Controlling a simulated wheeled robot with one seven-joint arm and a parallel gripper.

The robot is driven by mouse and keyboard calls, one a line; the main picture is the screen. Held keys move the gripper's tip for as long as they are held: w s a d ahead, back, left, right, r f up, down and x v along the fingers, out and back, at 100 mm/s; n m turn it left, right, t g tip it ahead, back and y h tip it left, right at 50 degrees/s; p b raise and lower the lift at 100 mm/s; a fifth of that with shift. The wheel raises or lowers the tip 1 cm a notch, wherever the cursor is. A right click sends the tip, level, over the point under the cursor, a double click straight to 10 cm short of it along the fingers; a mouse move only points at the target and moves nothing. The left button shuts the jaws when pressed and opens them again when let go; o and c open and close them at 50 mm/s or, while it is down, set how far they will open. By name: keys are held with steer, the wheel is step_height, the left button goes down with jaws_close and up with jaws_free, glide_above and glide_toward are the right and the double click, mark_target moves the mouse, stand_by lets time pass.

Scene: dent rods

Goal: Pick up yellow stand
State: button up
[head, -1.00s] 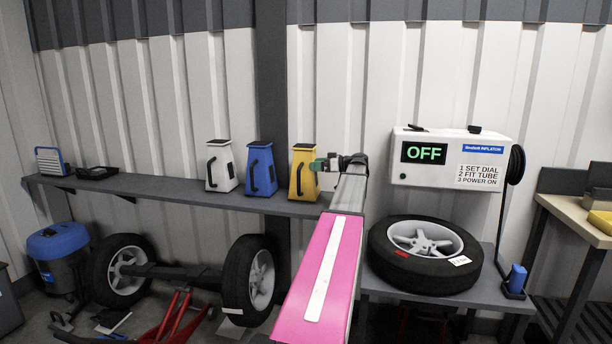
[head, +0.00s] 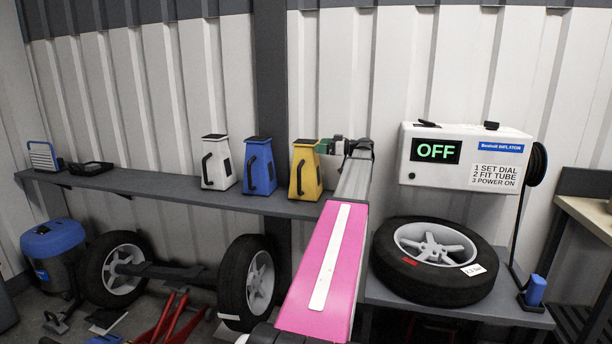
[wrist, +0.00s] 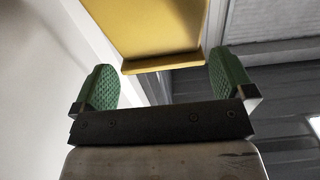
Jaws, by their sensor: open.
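The yellow stand (head: 305,172) is upright on the long grey shelf, with a dark top and a black handle on its face. It is the rightmost of three similar stands. My gripper (head: 328,147) is right beside its upper right side in the head view, partly hidden by my arm. In the wrist view my gripper (wrist: 163,88) has its two green pads wide apart. The yellow stand (wrist: 160,35) fills the upper middle there, just beyond the fingertips and roughly in line with the gap. I cannot tell whether a pad touches it.
A blue stand (head: 260,168) and a white stand (head: 218,165) stand left of it on the grey shelf (head: 150,184). The wall is close behind. An inflator box (head: 464,157) hangs at right above a tyre (head: 434,262) on a bench. Two wheels are below the shelf.

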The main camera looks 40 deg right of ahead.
mark_target(310, 142)
steer(key=x, duration=0.5)
steer(key=shift+w+a, duration=0.15)
steer(key=shift+w, duration=0.1)
steer(key=c, duration=1.5)
steer(key=shift+o, duration=0.2)
steer(key=shift+r, duration=0.15)
